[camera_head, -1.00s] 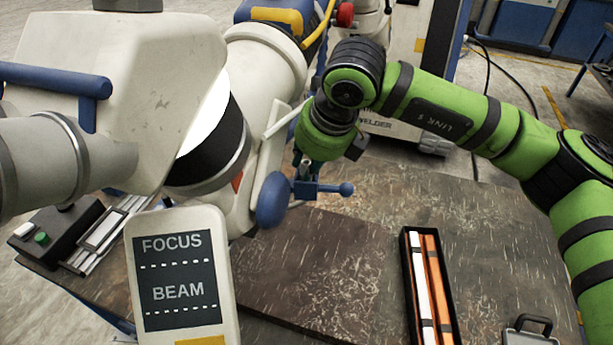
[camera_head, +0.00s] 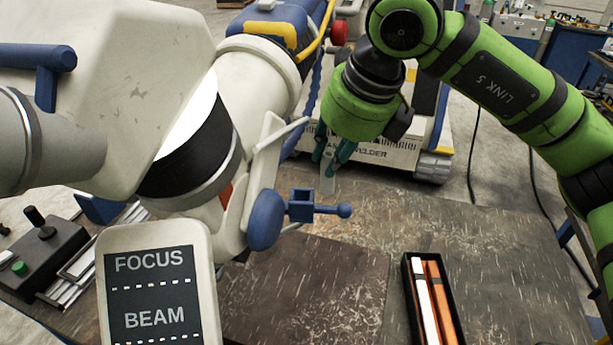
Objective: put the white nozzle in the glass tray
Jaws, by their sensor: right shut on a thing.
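My right gripper (camera_head: 332,166) hangs from the green arm at the upper middle, with its teal fingers pointing down. It is shut on a small pale piece (camera_head: 328,180), held near the far edge of the table. The piece is small and partly covered by the fingers, so I cannot tell for sure that it is the white nozzle. I cannot make out a glass tray in this view. My left gripper is not in view.
The white machine with a blue knob (camera_head: 267,220) and a FOCUS/BEAM panel (camera_head: 152,283) fills the left. A black box (camera_head: 408,292) with orange and white bars lies at lower right. The dark tabletop (camera_head: 490,240) is clear around it.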

